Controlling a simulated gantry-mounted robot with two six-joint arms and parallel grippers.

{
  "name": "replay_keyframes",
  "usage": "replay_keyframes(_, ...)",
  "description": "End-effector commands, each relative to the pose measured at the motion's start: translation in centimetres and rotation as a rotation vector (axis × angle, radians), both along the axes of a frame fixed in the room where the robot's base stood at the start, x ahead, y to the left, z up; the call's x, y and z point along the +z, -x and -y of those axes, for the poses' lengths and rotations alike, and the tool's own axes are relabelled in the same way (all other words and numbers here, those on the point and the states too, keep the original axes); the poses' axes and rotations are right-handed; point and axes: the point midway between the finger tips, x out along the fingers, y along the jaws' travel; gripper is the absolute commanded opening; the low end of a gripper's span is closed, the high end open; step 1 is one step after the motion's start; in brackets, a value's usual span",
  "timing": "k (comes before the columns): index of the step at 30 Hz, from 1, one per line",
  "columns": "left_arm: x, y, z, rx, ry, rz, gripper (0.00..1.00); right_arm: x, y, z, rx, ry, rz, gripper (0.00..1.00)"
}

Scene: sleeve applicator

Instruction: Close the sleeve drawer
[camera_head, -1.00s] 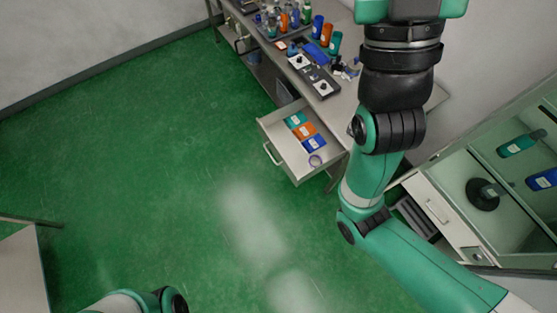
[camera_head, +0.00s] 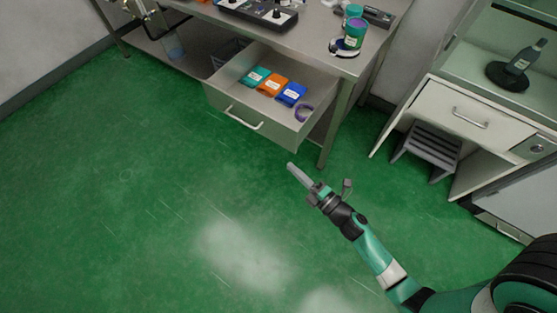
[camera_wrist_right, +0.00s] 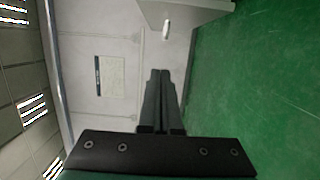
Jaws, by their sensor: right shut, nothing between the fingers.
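The sleeve drawer (camera_head: 225,111) under the grey bench is pulled open, with a bar handle (camera_head: 243,117) on its front. My left gripper is out of view.
The bench top (camera_head: 300,38) holds a black device (camera_head: 258,12) and green-and-purple jars (camera_head: 354,33). A bench leg (camera_head: 336,125) stands right of the drawer. A white cabinet (camera_head: 450,125) with a grey step stool (camera_head: 428,150) is further right. Green floor (camera_head: 120,200) is clear.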

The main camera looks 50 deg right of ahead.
Motion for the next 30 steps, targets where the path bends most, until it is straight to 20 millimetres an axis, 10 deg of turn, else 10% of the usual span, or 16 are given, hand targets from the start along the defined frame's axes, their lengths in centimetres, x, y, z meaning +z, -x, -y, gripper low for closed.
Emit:
replay_keyframes(2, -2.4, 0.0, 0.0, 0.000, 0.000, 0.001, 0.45, -2.9, 0.7, 0.4, -0.017, -0.007, -0.011, 0.00)
replay_keyframes(11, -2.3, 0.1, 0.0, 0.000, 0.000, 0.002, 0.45, -2.6, 0.3, 0.8, -0.025, -0.006, -0.008, 0.00)
replay_keyframes(30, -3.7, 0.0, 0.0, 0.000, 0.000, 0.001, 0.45, -2.4, -9.4, 4.8, -0.031, -0.005, -0.008, 0.00)
